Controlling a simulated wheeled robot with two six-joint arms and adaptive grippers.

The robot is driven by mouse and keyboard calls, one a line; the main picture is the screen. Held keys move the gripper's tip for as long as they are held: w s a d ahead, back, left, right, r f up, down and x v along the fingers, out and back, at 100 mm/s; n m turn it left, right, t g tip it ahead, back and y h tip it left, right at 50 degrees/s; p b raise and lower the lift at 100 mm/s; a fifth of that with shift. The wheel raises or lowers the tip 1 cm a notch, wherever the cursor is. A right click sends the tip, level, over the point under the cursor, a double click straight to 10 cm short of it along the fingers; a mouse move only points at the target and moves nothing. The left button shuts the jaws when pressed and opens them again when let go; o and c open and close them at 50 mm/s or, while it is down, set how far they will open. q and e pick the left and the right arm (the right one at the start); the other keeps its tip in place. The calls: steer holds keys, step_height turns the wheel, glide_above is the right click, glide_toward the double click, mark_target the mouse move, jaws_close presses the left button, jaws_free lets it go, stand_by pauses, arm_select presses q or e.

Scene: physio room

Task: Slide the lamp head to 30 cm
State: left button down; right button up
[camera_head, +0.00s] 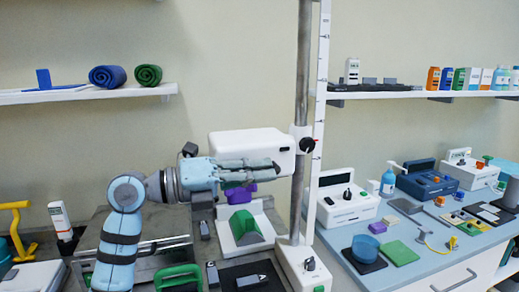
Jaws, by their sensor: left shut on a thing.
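The lamp head (235,141) is a white box on the upright metal pole (302,75), with a dark round knob (307,145) at the pole. A white scale strip (322,60) with dark marks runs beside the pole. The fingers hide part of the lamp head's lower edge. My right gripper is not in view.
Below stand a white holder with a green wedge (244,226) and a purple block (241,193). The white pole base (302,263) stands on the bench. To the right, a blue counter (440,240) carries several devices. Wall shelves (85,95) hold rolled mats and bottles.

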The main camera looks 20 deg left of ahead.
arm_select(q)
step_height(320, 180, down, 6)
steer(key=shift+r+b, duration=0.1)
steer(key=shift+b, duration=0.75)
steer(key=c, duration=2)
jaws_free()
steer(key=o, duration=0.4)
steer(key=shift+w+a+f, duration=0.2)
steer(key=shift+c, duration=0.2)
steer(key=shift+r, duration=0.1)
steer(key=v, duration=1.2)
steer(key=shift+s+d+r, duration=0.15)
steer(key=shift+s+d, duration=0.1)
steer(key=shift+s, duration=0.05)
